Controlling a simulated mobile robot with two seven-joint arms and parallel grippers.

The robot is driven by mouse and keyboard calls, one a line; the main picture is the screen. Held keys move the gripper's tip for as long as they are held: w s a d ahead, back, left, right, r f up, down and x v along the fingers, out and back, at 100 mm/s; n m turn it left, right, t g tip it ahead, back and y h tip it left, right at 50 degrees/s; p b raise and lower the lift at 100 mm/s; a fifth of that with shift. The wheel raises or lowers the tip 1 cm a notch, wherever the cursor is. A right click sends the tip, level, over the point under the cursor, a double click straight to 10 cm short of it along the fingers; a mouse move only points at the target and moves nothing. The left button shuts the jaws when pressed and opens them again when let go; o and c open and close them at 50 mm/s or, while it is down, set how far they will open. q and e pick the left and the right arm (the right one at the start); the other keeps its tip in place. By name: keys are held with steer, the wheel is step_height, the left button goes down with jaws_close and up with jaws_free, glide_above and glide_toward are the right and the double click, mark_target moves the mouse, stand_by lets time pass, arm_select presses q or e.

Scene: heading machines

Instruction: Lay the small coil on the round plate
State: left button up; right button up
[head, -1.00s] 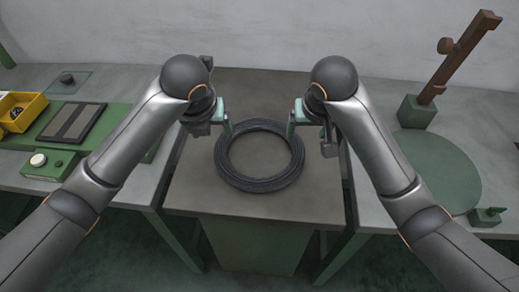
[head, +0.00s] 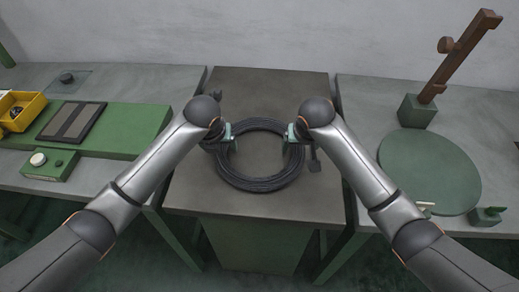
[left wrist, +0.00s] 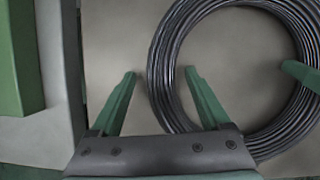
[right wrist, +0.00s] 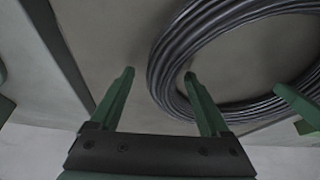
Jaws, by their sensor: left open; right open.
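The small coil (head: 260,184) is a dark ring of wire lying flat on the middle table. The round plate (head: 432,172) is a flat green disc on the right table, empty on top. My left gripper (head: 226,141) is open at the coil's left side. In the left wrist view (left wrist: 160,73) its fingers stand either side of the coil's band. My right gripper (head: 294,139) is open at the coil's right side. In the right wrist view (right wrist: 159,72) its fingers also straddle the band. Whether any finger touches the wire I cannot tell.
A brown post on a green block (head: 416,111) stands behind the round plate. A small green block (head: 487,215) sits at its front right. The left table holds a yellow bin (head: 20,112), a green panel (head: 125,128) and a green control box (head: 50,164). Gaps separate the tables.

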arm_select(q)
jaws_close()
arm_select(e)
jaws_close()
arm_select(q)
steer(key=shift+r, duration=0.15)
arm_select(e)
steer(key=shift+r, duration=0.15)
stand_by(0.8)
